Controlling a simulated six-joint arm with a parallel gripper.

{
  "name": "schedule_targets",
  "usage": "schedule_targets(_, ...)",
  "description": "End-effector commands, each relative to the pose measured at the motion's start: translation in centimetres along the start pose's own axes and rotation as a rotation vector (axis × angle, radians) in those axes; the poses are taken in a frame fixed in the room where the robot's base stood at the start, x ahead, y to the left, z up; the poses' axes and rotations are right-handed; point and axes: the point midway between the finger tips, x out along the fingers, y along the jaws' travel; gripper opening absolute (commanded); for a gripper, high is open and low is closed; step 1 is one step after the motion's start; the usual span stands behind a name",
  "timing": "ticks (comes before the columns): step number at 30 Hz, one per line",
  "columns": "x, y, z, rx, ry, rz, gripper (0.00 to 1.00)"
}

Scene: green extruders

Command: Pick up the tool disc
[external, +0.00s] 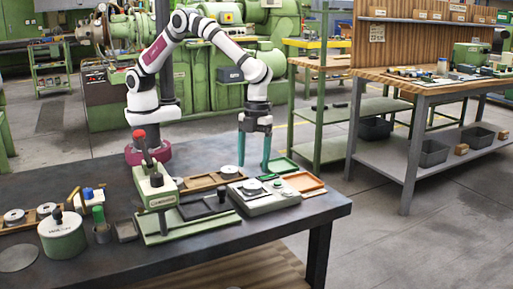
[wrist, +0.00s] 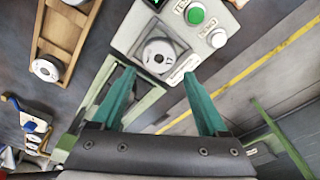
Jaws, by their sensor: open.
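A silver disc with a central hole (wrist: 160,57) rests on a grey tester box (wrist: 128,40) in the wrist view, between and just beyond my fingertips. In the external view the disc (external: 252,187) sits on the same grey box (external: 266,203). Another metal disc (wrist: 45,68) lies in a wooden tray (wrist: 62,35) to the left. I cannot tell which one is the tool disc. My gripper (external: 254,165) has teal fingers, spread and pointing down above the far side of the box. It also shows in the wrist view (wrist: 159,73), open and empty.
A green press with a red knob (external: 155,195) stands left of the box. A green tray (external: 279,166) and an orange tray (external: 303,182) lie near the table's right end. More discs, a round container (external: 62,235) and small tools crowd the left. The front right tabletop is clear.

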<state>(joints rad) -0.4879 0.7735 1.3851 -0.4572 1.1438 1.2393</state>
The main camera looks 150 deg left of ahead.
Motion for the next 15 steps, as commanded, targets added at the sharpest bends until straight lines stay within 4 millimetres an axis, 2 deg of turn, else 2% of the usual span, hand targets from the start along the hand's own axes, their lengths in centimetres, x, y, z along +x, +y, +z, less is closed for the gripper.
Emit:
schedule_targets(9, 5.3, 0.2, 0.6, -0.001, -0.001, 0.001, 0.77)
schedule_targets(15, 6.2, 0.2, 0.6, 0.0, -0.001, -0.003, 0.77)
